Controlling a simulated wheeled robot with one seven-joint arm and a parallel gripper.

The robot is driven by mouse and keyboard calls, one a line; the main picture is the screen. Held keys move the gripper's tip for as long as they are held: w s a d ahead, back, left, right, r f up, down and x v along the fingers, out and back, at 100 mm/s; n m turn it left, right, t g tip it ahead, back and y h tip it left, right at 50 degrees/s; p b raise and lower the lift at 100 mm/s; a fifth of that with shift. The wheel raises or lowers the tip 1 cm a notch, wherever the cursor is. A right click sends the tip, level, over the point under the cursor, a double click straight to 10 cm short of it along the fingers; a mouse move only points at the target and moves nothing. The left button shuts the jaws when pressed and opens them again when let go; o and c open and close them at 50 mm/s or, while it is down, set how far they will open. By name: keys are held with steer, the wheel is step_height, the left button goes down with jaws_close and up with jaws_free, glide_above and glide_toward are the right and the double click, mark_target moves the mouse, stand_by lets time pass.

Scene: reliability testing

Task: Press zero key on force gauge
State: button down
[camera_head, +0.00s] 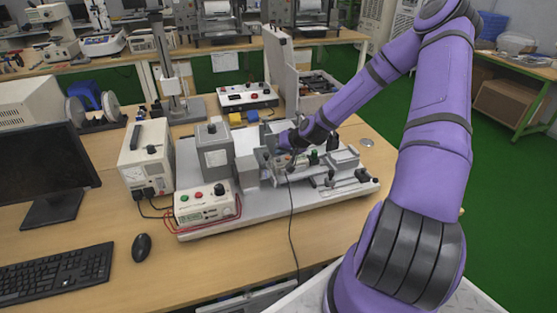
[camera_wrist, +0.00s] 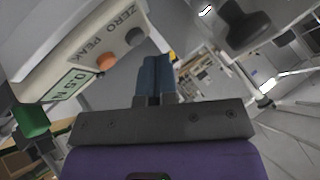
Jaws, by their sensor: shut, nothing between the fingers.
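The force gauge (camera_wrist: 62,48) fills the upper left of the wrist view as a pale case. Its green display (camera_wrist: 70,84) reads about 0.5 N. A dark grey key (camera_wrist: 135,36) sits beside the word ZERO, and an orange key (camera_wrist: 107,62) sits beside PEAK. My gripper (camera_wrist: 155,62) is shut and empty, its blue fingertips side by side. In the picture the tips lie just right of and below the grey key; I see no clear contact. In the head view my gripper (camera_head: 288,140) is over the test rig, and the gauge's keys cannot be made out there.
The rig's white base plate (camera_head: 222,228) carries grey blocks and clamps close around my gripper. A control box with coloured buttons (camera_head: 204,203) stands at its front left, a meter box (camera_head: 146,160) behind it. A dark knob (camera_wrist: 245,28) shows right of the fingertips.

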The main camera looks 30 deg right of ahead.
mark_target(280, 159)
steer(key=shift+f, duration=0.1)
stand_by(0.3)
steer(key=shift+f, duration=0.35)
steer(key=shift+f, duration=0.3)
stand_by(0.7)
steer(key=shift+r, duration=0.75)
steer(key=shift+r, duration=2.5)
